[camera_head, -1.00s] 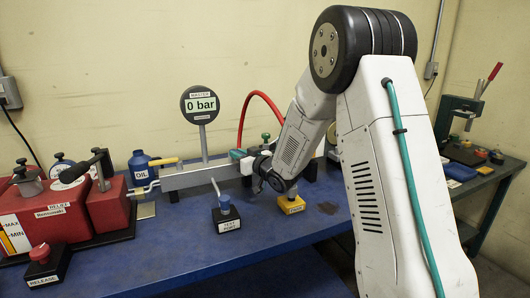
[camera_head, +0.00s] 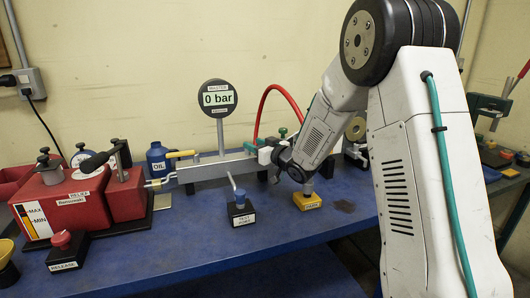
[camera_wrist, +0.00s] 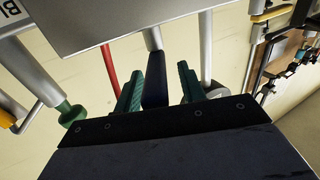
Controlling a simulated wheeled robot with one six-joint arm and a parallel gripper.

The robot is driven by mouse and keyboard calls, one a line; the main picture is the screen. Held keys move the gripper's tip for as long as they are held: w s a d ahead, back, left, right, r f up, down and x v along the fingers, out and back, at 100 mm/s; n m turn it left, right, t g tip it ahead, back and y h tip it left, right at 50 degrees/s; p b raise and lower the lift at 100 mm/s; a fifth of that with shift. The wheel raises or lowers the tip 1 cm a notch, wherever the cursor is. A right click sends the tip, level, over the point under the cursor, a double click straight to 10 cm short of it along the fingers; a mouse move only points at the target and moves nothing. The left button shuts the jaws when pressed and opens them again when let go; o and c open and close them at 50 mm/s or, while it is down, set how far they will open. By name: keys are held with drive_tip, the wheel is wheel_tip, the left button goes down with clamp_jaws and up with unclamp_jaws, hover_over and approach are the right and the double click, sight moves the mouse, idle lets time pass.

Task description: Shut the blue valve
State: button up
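In the wrist view, a dark blue handle (camera_wrist: 154,92), which looks like the blue valve's lever, stands between the green fingers of my gripper (camera_wrist: 161,85). The fingers are open, one on each side of it. The left finger is very close to the handle, and I cannot tell whether it touches; a gap shows on the right. In the head view, my gripper (camera_head: 266,152) is at the right part of the grey manifold (camera_head: 213,170). The blue handle cannot be made out there behind my gripper and wrist. The gauge (camera_head: 217,98) reads 0 bar.
A yellow lever (camera_head: 181,154) is on the manifold's left part, and a green knob (camera_head: 282,132) is close behind my wrist. The test port (camera_head: 240,212) and the yellow drain block (camera_head: 307,201) stand in front. A red hose (camera_head: 285,92) arches behind.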

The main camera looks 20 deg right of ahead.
wheel_tip(320, 180, up, 2)
drive_tip(key=shift+r, duration=0.1)
drive_tip(key=s+a+r, duration=0.1)
drive_tip(key=s, duration=1.5)
drive_tip(key=shift+r, duration=0.25)
